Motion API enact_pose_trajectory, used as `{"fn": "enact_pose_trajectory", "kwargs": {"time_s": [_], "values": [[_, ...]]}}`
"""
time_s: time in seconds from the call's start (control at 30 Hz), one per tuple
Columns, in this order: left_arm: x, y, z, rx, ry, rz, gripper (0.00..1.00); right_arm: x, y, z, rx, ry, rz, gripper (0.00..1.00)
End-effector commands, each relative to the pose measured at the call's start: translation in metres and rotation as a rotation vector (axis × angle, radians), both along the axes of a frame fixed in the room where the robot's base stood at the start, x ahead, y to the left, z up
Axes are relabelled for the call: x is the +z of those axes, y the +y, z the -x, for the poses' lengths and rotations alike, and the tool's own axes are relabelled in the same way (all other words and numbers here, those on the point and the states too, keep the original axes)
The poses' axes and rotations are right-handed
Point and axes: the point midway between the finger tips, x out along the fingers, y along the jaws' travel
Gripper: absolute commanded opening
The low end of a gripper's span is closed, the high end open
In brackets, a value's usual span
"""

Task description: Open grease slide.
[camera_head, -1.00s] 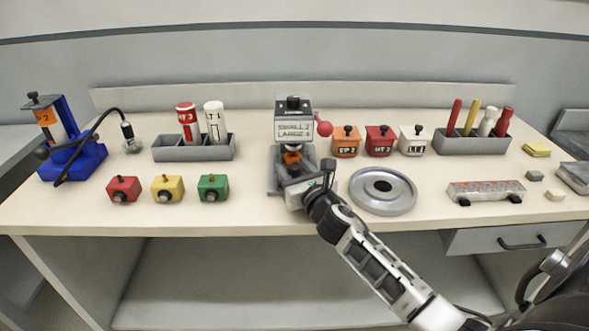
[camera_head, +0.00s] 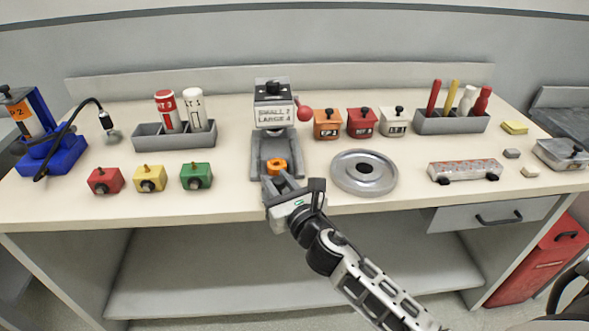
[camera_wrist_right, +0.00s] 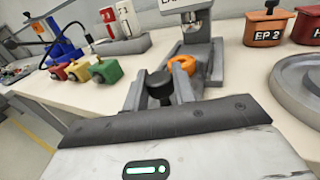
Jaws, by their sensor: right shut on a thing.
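A grey station (camera_head: 256,160) with a sign reading "SMALL 2 LARGE 4" stands mid-bench, a red ball on its right side. In the wrist view the ring (camera_wrist_right: 182,65) lies just beyond a black knob (camera_wrist_right: 160,86). My right gripper (camera_head: 280,184) is at the station's front, its fingers either side of the knob and shut on it. The knob seems to belong to the station's slide; the join is partly hidden by the gripper. My left gripper is not in view.
A round metal dish (camera_head: 345,180) is close right of my right gripper. Orange, red and white lidded pots (camera_head: 327,126) stand behind it. Red, yellow and green blocks (camera_head: 150,180) are to the left. A blue stand (camera_head: 62,160) is far left. The bench's front edge lies below my gripper.

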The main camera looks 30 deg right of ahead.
Motion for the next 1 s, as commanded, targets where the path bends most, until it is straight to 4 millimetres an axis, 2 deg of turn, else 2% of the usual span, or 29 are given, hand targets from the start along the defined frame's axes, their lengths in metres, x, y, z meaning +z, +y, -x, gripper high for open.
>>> {"fn": "enact_pose_trajectory", "kwargs": {"time_s": [0.2, 0.23, 0.3, 0.67, 0.77, 0.87, 1.0], "values": [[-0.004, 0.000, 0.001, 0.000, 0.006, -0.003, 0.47, -0.001, -0.002, 0.000, -0.005, 0.003, 0.000, 0.00], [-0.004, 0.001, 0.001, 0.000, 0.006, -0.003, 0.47, -0.001, -0.002, 0.000, -0.005, 0.003, 0.000, 0.29], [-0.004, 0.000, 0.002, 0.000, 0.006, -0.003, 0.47, -0.001, -0.002, 0.000, -0.006, 0.003, 0.000, 0.46], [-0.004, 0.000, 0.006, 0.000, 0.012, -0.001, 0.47, -0.001, -0.002, 0.005, -0.004, 0.001, 0.000, 0.46], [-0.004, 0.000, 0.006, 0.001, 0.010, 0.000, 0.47, -0.002, -0.002, 0.018, -0.003, 0.003, 0.001, 0.46], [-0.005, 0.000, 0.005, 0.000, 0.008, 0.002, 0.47, -0.003, -0.002, 0.038, -0.002, 0.004, 0.001, 0.46], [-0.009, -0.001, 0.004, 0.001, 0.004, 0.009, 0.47, -0.005, -0.002, 0.073, -0.004, 0.006, -0.001, 0.46]]}}
